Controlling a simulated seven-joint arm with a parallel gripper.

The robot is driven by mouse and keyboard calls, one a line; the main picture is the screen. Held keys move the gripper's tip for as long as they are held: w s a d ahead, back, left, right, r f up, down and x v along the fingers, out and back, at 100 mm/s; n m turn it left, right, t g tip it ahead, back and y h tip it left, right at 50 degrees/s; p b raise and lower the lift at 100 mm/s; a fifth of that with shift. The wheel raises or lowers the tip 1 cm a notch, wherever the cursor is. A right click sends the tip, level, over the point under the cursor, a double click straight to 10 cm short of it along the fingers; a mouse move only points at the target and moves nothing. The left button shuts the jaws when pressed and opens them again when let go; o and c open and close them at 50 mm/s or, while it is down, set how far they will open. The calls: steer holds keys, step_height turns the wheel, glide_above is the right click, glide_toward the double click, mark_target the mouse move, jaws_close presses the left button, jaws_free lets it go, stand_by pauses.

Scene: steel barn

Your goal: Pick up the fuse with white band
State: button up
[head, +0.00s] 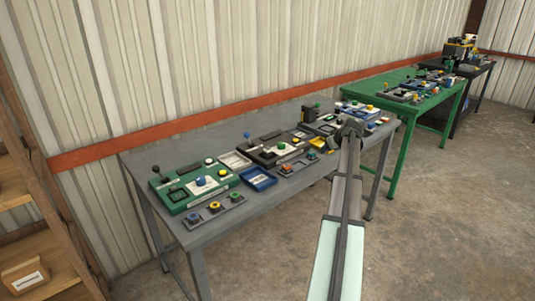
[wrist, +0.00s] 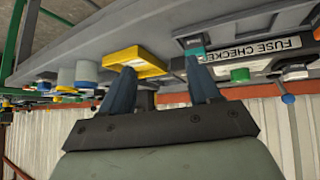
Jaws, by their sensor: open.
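I cannot make out a fuse with a white band in either view; small parts on the grey table (head: 150,158) are too small to tell in the head view. My gripper (wrist: 160,66) is open in the wrist view, its two dark blue fingers apart, with no object visibly held between them. In the head view my arm reaches to the right part of the grey table and its end (head: 350,128) hides things behind it. A dark device labelled "FUSE CHECKER" (wrist: 272,46) shows upside down in the wrist view, right of the fingers.
A yellow tray (wrist: 133,60) lies just beyond the left finger, with grey-blue cylinders (wrist: 87,72) to its left. A green panel (head: 195,187), a blue tray (head: 258,179) and a button strip (head: 215,209) sit on the table. A green table (head: 393,116) stands behind.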

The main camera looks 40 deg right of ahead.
steer(key=w+a+r+n+y, duration=0.2)
steer(key=w+a+r, duration=0.3)
steer(key=w+a, duration=0.2)
steer(key=n+g+y, duration=0.2)
steer(key=g, duration=0.1)
glide_toward(268, 149)
steer(key=x, duration=0.3)
steer(key=shift+s+f, duration=0.1)
steer(key=shift+f, duration=0.3)
steer(key=shift+w+x, duration=0.15)
steer(key=shift+x, duration=1.2)
steer(key=shift+w+x, duration=0.15)
steer(key=shift+x, duration=1.15)
steer(key=shift+r, duration=0.1)
steer(key=c, duration=1.1)
